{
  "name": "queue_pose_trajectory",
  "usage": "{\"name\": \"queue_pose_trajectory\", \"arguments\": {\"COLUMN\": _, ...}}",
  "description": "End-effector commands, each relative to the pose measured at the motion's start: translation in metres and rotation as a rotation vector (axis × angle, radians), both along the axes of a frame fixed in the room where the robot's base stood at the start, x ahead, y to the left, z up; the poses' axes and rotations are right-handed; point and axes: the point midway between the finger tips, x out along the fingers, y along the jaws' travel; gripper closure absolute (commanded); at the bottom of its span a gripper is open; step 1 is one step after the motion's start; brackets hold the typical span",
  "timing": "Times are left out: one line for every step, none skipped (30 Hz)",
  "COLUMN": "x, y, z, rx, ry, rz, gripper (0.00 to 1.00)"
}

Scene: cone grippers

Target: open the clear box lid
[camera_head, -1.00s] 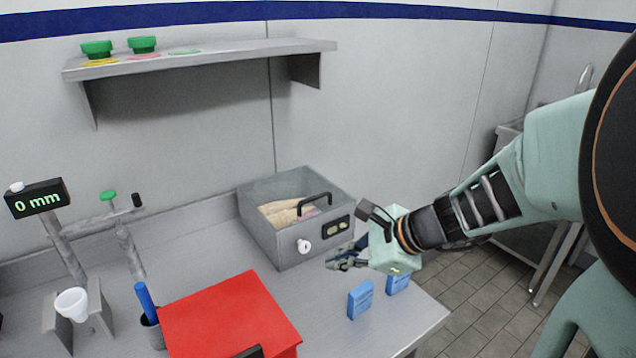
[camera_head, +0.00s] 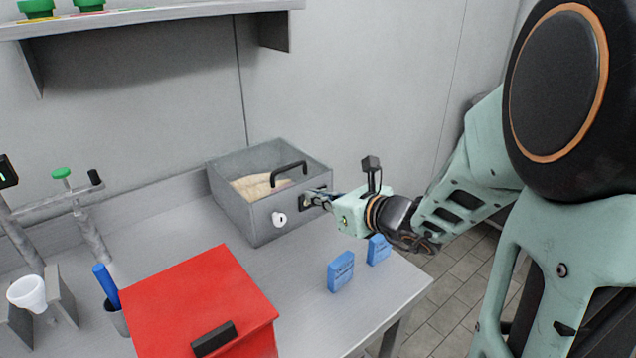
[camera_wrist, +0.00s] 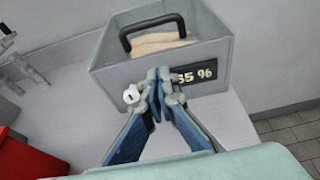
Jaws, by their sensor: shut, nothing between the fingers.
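The clear box (camera_head: 255,218) is grey and see-through and stands at the back of the table, with pale contents showing inside. Its lid carries a black handle (camera_head: 289,169) and looks closed. In the wrist view the handle (camera_wrist: 152,32) arches above the box's front wall (camera_wrist: 118,76). My gripper (camera_head: 316,198) is shut and empty, at the box's front face by the dark display panel. In the wrist view its blue fingers (camera_wrist: 158,88) meet in front of the panel, below the handle; I cannot tell whether they touch the box. A white knob (camera_head: 279,219) sits on the front.
A red box (camera_head: 200,295) with a black handle stands front left. Two small blue boxes (camera_head: 341,271) stand near the table's right edge. A cup with a blue pen (camera_head: 106,285) and a white funnel (camera_head: 27,293) are at left. A shelf (camera_head: 160,14) hangs above.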

Motion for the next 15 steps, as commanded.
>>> {"name": "queue_pose_trajectory", "arguments": {"x": 0.009, "y": 0.007, "z": -0.007, "rx": -0.001, "ry": 0.002, "rz": 0.004, "gripper": 1.0}}
{"name": "queue_pose_trajectory", "arguments": {"x": 0.014, "y": 0.011, "z": -0.009, "rx": 0.001, "ry": 0.002, "rz": 0.004, "gripper": 1.0}}
{"name": "queue_pose_trajectory", "arguments": {"x": 0.021, "y": 0.015, "z": -0.012, "rx": 0.001, "ry": 0.002, "rz": 0.004, "gripper": 1.0}}
{"name": "queue_pose_trajectory", "arguments": {"x": 0.026, "y": 0.018, "z": -0.013, "rx": 0.0, "ry": 0.001, "rz": 0.002, "gripper": 1.0}}
{"name": "queue_pose_trajectory", "arguments": {"x": 0.03, "y": 0.021, "z": -0.015, "rx": -0.001, "ry": 0.001, "rz": 0.003, "gripper": 1.0}}
{"name": "queue_pose_trajectory", "arguments": {"x": 0.036, "y": 0.026, "z": -0.018, "rx": 0.0, "ry": 0.001, "rz": 0.003, "gripper": 1.0}}
{"name": "queue_pose_trajectory", "arguments": {"x": 0.038, "y": 0.026, "z": -0.006, "rx": -0.002, "ry": -0.005, "rz": 0.003, "gripper": 1.0}}
{"name": "queue_pose_trajectory", "arguments": {"x": 0.04, "y": 0.028, "z": 0.0, "rx": -0.001, "ry": -0.005, "rz": 0.001, "gripper": 1.0}}
{"name": "queue_pose_trajectory", "arguments": {"x": 0.043, "y": 0.029, "z": 0.005, "rx": -0.002, "ry": -0.004, "rz": 0.001, "gripper": 1.0}}
{"name": "queue_pose_trajectory", "arguments": {"x": 0.044, "y": 0.03, "z": 0.008, "rx": -0.002, "ry": -0.005, "rz": 0.001, "gripper": 1.0}}
{"name": "queue_pose_trajectory", "arguments": {"x": 0.046, "y": 0.031, "z": 0.01, "rx": -0.003, "ry": -0.003, "rz": 0.0, "gripper": 1.0}}
{"name": "queue_pose_trajectory", "arguments": {"x": 0.048, "y": 0.032, "z": 0.013, "rx": -0.003, "ry": -0.002, "rz": 0.0, "gripper": 1.0}}
{"name": "queue_pose_trajectory", "arguments": {"x": 0.049, "y": 0.033, "z": 0.014, "rx": -0.003, "ry": -0.002, "rz": 0.0, "gripper": 1.0}}
{"name": "queue_pose_trajectory", "arguments": {"x": 0.049, "y": 0.034, "z": 0.016, "rx": -0.003, "ry": -0.002, "rz": 0.0, "gripper": 1.0}}
{"name": "queue_pose_trajectory", "arguments": {"x": 0.051, "y": 0.034, "z": 0.018, "rx": -0.003, "ry": -0.002, "rz": 0.0, "gripper": 1.0}}
